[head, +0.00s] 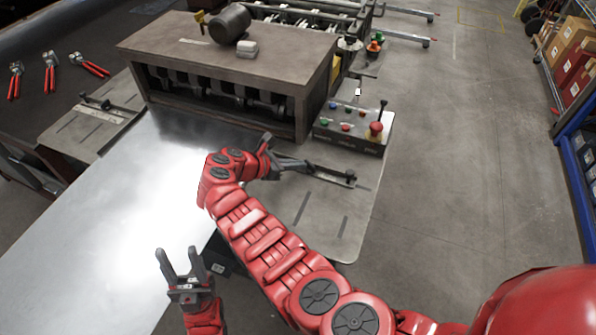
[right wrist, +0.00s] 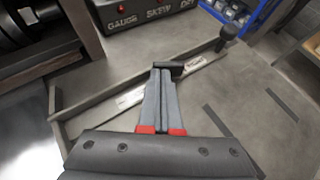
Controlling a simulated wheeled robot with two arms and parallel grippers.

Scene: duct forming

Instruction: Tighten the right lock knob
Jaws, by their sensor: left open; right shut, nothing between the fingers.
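The right guide (head: 325,172) is a metal bar on the grey side plate, right of the bright metal sheet. A dark bar-shaped piece (right wrist: 172,67), possibly the lock knob's handle, sits over the guide at my right fingertips. My right gripper (right wrist: 162,78) is shut with nothing between its fingers, pointing at this piece; I cannot tell whether they touch. My left gripper (head: 181,254) is open and empty above the sheet's near right edge.
A control box (head: 352,127) with buttons and a red knob stands just behind the right guide. The forming machine (head: 230,65) lies behind the sheet (head: 110,215). Open floor is to the right.

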